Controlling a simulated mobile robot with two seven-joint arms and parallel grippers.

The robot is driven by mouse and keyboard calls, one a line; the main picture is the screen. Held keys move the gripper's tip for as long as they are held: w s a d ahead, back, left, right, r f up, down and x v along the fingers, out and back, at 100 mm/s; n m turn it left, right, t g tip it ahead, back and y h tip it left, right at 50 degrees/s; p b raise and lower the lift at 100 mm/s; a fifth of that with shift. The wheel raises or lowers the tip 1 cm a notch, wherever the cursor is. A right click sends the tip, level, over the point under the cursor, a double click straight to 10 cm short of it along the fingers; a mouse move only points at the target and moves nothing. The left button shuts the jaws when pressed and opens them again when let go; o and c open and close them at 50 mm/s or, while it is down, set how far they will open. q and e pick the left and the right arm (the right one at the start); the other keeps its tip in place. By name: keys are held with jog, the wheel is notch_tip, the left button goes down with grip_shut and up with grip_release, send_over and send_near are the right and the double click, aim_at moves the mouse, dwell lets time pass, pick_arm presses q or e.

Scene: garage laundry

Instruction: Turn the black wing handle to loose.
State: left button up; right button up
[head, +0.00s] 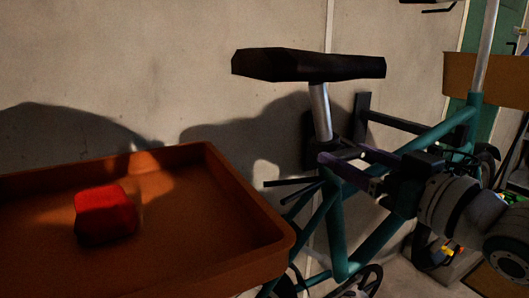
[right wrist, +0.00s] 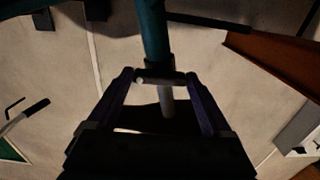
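The bicycle's teal frame (head: 337,230) carries a black saddle (head: 305,66) on a silver seat post (head: 320,112). My right gripper (head: 328,152) is at the clamp area below this post, coming from the right. In the right wrist view its purple fingers (right wrist: 163,76) stand apart on either side of the teal tube (right wrist: 153,30). A small dark crosspiece, seemingly the black wing handle (right wrist: 165,77), spans between the fingertips, with a pale end near the left one. Whether the fingers press on it cannot be told. The handle is hard to make out in the head view. My left gripper is not in view.
An orange-brown tray (head: 215,185) holding a red block (head: 104,213) stands at left, close to the bicycle. A black wall bracket (head: 362,118) is behind the frame. A concrete wall (head: 130,60) closes off the back. A cardboard box (head: 457,75) is at upper right.

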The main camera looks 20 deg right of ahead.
jog(key=c, duration=0.9)
